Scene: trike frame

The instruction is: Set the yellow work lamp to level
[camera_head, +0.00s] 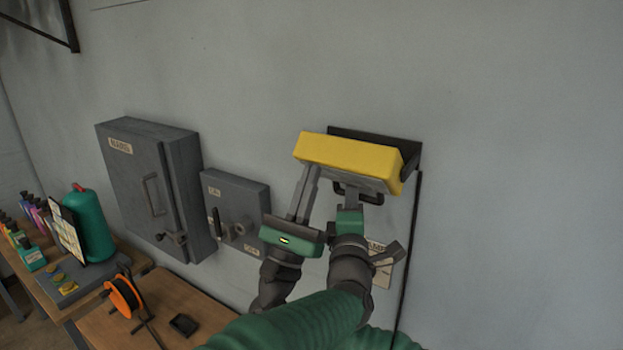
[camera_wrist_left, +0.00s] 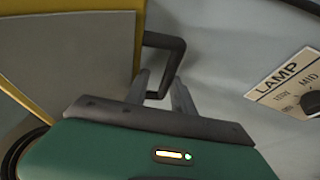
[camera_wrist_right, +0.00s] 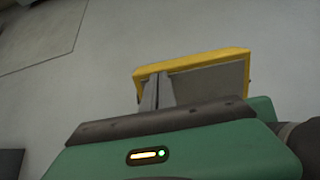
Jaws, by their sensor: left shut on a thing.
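The yellow work lamp (camera_head: 345,152) is a box on a dark wall bracket (camera_head: 408,160). Its grey face points down and outward. A black handle (camera_wrist_left: 166,42) sticks out from the lamp. My left gripper (camera_wrist_left: 163,88) is shut on the handle, one finger on each side; in the head view it (camera_head: 350,198) is below the lamp. My right gripper (camera_head: 305,180) has its fingers close together, with the tips at the lamp's left underside. In the right wrist view its fingers (camera_wrist_right: 157,85) overlap the lamp's left end (camera_wrist_right: 205,65); whether they press on it is unclear.
A label reading LAMP (camera_wrist_left: 290,78), with LOW and MID marks and a dark knob, is on the wall below the lamp. Two grey wall boxes (camera_head: 135,180) (camera_head: 238,205) are to the left. Benches with an orange reel (camera_head: 125,295) and a green bottle (camera_head: 90,225) stand lower left.

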